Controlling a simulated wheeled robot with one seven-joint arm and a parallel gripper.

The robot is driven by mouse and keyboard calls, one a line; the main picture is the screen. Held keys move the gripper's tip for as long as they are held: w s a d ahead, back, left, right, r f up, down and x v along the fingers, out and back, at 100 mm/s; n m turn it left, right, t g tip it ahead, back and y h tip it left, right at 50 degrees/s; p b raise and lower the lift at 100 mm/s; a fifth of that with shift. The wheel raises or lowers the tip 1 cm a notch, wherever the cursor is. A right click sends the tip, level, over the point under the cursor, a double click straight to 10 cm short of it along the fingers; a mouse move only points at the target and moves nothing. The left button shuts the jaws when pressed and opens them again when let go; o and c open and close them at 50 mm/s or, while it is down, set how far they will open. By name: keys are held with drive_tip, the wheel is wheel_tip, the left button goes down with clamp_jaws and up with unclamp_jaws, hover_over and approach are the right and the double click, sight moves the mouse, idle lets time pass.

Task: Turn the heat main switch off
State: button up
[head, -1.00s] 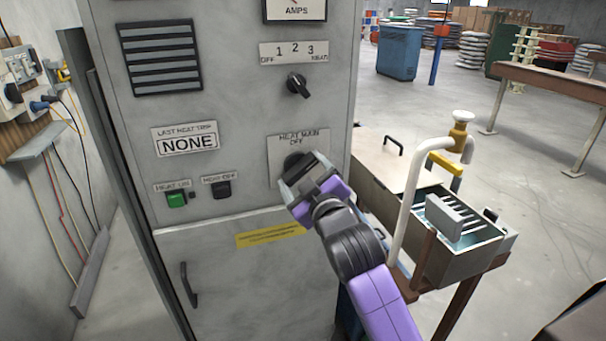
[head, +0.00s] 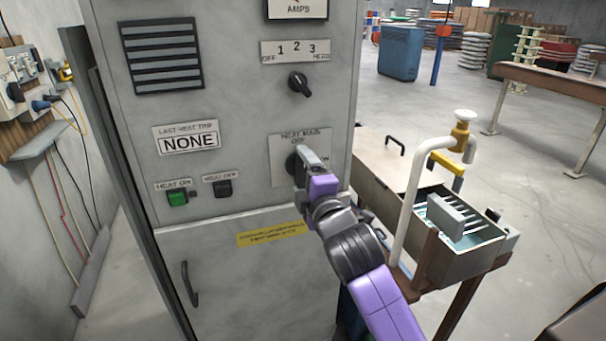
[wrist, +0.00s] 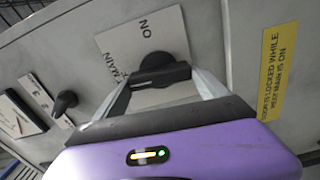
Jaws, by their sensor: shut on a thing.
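The heat main switch is a round black knob (head: 291,163) with a bar handle, on a grey plate (head: 283,180) of the grey cabinet. In the head view, "HEAT MAIN" and "OFF" are printed above the knob, which my gripper partly covers. In the wrist view, the knob (wrist: 158,62) sits beside the printed "ON", which appears upside down. My gripper (head: 310,160) is shut on the switch handle; in the wrist view its two fingers (wrist: 166,88) are at the handle's ends. The handle's exact pointing direction is hard to tell.
Above is a black selector knob (head: 299,84) marked OFF, 1, 2, 3. A green button (head: 176,199) and black button (head: 222,188) are at lower left. A yellow label (head: 272,234) is below. An open tank (head: 465,258) with a white pipe stands close at right.

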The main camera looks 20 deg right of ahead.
drive_tip(key=shift+n, duration=0.5)
drive_tip(key=o, duration=1.3)
drive_tip(key=shift+c, duration=0.2)
drive_tip(key=s+b, duration=0.1)
drive_tip(key=s, duration=0.7)
drive_tip(key=shift+b, duration=0.4)
drive_tip(key=shift+w, duration=0.1)
